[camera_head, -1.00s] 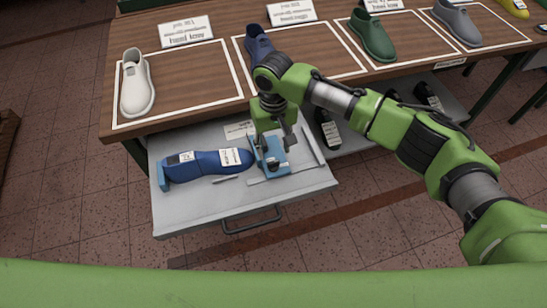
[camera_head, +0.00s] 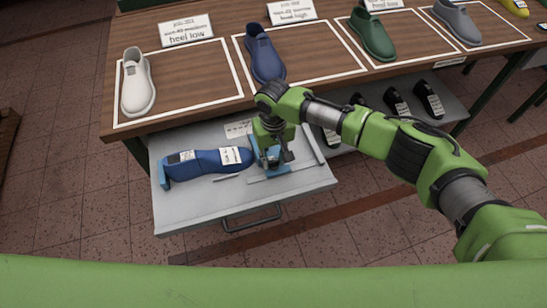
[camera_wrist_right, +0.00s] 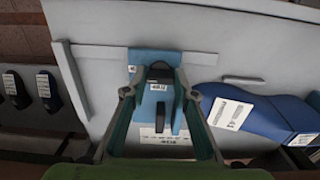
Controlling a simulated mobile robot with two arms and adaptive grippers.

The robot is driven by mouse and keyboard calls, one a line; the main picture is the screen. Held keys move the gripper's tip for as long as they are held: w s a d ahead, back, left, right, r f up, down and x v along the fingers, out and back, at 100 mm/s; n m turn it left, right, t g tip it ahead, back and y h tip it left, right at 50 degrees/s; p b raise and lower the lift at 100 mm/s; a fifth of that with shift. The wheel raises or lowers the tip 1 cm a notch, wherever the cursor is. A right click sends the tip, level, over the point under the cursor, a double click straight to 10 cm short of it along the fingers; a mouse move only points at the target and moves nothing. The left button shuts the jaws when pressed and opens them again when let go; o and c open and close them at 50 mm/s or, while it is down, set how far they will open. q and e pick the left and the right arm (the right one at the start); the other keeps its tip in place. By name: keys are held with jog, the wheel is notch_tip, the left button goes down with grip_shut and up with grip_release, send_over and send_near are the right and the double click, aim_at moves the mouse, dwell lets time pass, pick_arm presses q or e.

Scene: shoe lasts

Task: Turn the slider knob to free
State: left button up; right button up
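The slider (camera_head: 278,170) is a light blue fixture in the open grey drawer, to the right of the blue shoe last; my right gripper covers much of it in the head view. In the right wrist view the slider (camera_wrist_right: 153,58) shows with white labels and a dark knob (camera_wrist_right: 160,72) on top. My right gripper (camera_wrist_right: 157,88) is open, pointing down, with one finger on each side of the slider and knob. I cannot tell whether the fingers touch it. In the head view the right gripper (camera_head: 272,158) is low over the drawer. My left gripper is not in view.
The blue last (camera_head: 205,161) lies in the drawer (camera_head: 215,205) and also shows in the wrist view (camera_wrist_right: 255,115). A wooden table (camera_head: 190,85) above holds several shoes and signs. Black labelled lasts (camera_head: 398,103) lie on a lower shelf. The drawer's front is clear.

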jog(key=shift+n, duration=0.3)
jog(key=n+p, duration=0.1)
jog(key=n, duration=0.2)
jog(key=shift+n, duration=0.3)
jog(key=n, duration=0.4)
jog(key=shift+p, duration=0.3)
jog(key=n, duration=0.9)
jog(key=shift+n, duration=0.3)
jog(key=o, duration=1.1)
